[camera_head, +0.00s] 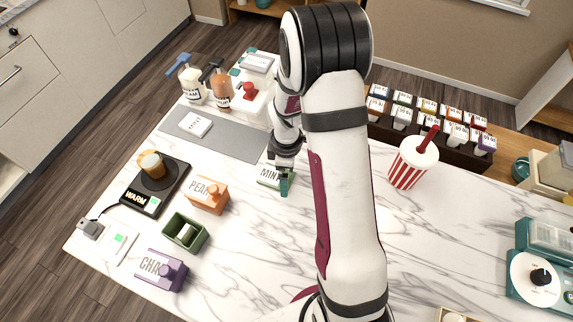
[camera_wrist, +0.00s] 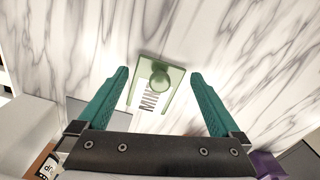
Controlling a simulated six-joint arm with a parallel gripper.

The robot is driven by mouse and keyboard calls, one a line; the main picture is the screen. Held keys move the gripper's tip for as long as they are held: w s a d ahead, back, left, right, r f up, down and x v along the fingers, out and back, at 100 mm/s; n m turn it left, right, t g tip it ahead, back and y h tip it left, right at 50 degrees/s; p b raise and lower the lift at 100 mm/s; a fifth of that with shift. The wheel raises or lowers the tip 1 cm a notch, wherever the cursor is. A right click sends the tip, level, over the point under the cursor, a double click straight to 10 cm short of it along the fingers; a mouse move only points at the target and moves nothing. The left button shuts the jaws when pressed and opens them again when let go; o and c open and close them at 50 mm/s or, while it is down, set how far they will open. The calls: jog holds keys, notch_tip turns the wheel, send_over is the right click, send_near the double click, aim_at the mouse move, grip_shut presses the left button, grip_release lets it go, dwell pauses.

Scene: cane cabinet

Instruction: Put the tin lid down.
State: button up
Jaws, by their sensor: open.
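The green tin lid (camera_head: 268,178), with a round knob and the letters "MINT" partly visible, lies on the white marble counter. It also shows in the wrist view (camera_wrist: 172,96), seen from above between my fingers. My gripper (camera_head: 284,182) is open, pointing down over the lid, with its teal fingers on either side in the wrist view (camera_wrist: 160,73). The fingers appear apart from the lid, and nothing is held. An open green tin (camera_head: 186,232) stands to the lower left with something pale inside. My gripper hides part of the lid in the head view.
An orange peach tin (camera_head: 206,196) and a purple tin (camera_head: 163,270) stand to the left. A warmer (camera_head: 155,182) bears an amber cup. A grey mat (camera_head: 225,138) lies behind. A striped cup (camera_head: 411,163) and a rack of labelled boxes stand right. The front middle counter is clear.

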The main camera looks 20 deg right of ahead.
notch_tip(320, 180, up, 10)
jog(key=s+a+r+m, duration=0.3)
jog(key=s+m, duration=0.3)
jog(key=s, duration=0.1)
jog(key=s+a+r+m+y, duration=0.1)
jog(key=s+a+r+m, duration=0.2)
jog(key=s, duration=0.4)
jog(key=s+a+r+m, duration=0.3)
jog(key=s+r+m, duration=0.1)
jog(key=s+m, duration=0.4)
jog(key=shift+a+r+m+y, duration=0.2)
jog(key=shift+a+m+y, duration=0.1)
jog(key=shift+a+y, duration=0.1)
